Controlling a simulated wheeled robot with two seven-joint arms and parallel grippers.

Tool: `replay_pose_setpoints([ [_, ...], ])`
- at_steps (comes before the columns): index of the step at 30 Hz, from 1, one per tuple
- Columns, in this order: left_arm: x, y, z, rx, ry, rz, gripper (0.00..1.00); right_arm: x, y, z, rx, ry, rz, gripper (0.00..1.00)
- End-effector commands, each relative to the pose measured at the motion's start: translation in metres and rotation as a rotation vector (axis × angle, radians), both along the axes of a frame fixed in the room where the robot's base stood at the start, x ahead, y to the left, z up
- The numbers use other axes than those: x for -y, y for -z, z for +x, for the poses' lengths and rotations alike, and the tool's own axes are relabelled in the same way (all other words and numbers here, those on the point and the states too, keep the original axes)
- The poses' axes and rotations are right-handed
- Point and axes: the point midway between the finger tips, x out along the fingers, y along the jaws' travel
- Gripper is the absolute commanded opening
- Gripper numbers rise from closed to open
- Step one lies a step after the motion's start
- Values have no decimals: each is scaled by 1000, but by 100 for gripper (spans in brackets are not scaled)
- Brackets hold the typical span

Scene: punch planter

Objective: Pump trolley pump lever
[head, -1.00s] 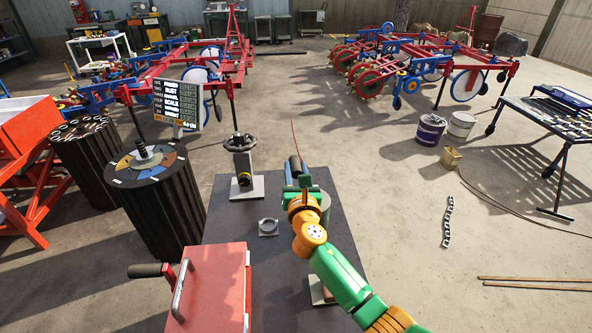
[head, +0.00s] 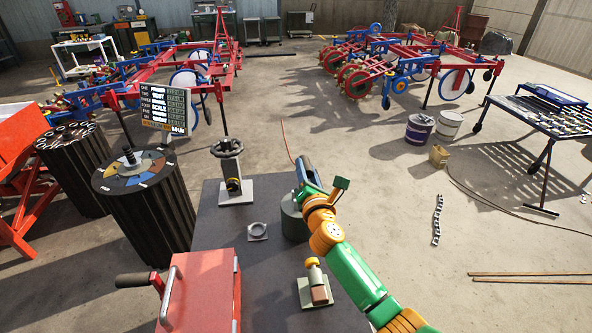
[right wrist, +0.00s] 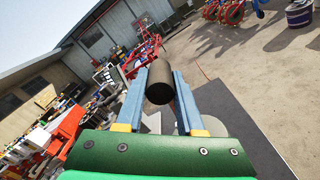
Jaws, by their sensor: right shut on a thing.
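My right gripper (head: 305,168) is above the dark bench, over a grey cylindrical body (head: 293,215) that the arm partly covers. In the right wrist view its two blue fingers (right wrist: 159,90) stand on either side of a dark round grip end (right wrist: 159,84), which looks like the pump lever's handle. The gripper is shut on it. The rest of the lever is hidden behind the gripper and arm. My left gripper is not in view.
The dark bench (head: 275,265) also bears a handwheel valve (head: 229,165), a small ring block (head: 257,231), a yellow-knobbed fitting (head: 315,285) and a red box (head: 205,290). Black ribbed drums (head: 150,215) stand left.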

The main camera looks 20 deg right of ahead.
Motion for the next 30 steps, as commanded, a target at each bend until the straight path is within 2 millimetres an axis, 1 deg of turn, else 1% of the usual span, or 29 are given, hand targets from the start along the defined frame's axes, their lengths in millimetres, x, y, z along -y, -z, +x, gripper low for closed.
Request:
replay_pose_setpoints([
  [6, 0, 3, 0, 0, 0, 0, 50, 17, 5, -4, 37, 2, 146, 0],
  [13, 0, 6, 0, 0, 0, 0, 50, 27, 9, -7, 63, 2, 252, 0],
  [19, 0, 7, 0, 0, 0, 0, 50, 32, 11, -8, 76, 1, 299, 0],
  [30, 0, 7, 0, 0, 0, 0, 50, 33, 11, -9, 78, 2, 313, 0],
])
